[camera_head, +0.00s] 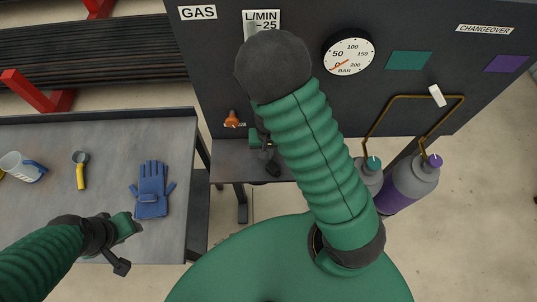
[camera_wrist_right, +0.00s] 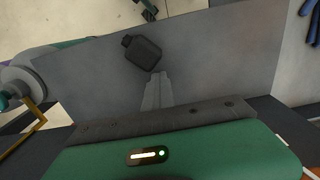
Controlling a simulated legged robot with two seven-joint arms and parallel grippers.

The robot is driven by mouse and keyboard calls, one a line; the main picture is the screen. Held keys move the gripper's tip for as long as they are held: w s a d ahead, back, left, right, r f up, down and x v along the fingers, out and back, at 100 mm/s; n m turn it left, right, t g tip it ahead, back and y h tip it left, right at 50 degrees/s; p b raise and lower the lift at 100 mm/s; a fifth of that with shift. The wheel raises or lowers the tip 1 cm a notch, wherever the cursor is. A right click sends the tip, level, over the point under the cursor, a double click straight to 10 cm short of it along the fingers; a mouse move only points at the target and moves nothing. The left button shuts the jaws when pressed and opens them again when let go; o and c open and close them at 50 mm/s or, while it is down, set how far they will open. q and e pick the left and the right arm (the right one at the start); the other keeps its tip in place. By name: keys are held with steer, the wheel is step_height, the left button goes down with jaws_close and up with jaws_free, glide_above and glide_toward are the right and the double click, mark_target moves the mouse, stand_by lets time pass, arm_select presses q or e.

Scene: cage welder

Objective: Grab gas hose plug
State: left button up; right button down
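A small orange fitting (camera_head: 232,118) sits on the dark panel below the GAS label in the head view; it may be the gas hose plug, but I cannot tell for sure. My right gripper (camera_head: 266,150) is just right of it and lower, over the small dark shelf, apart from the fitting. My right arm hides part of it. The right wrist view shows the green gripper body and a dark block-like part (camera_wrist_right: 142,51) over a grey surface, with no plug seen. My left gripper (camera_head: 122,247) is over the table's front edge, with nothing seen in it.
Gas bottles (camera_head: 408,182) stand at right under a brass pipe. The panel (camera_head: 215,60) carries a BAR gauge (camera_head: 349,57).

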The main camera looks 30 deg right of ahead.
steer(key=c, duration=2.1)
jaws_free()
steer(key=shift+d, duration=0.3)
steer(key=o, duration=0.5)
steer(key=shift+d, duration=0.2)
steer(key=o, duration=0.5)
steer(key=shift+o, duration=0.7)
steer(key=shift+a, duration=0.35)
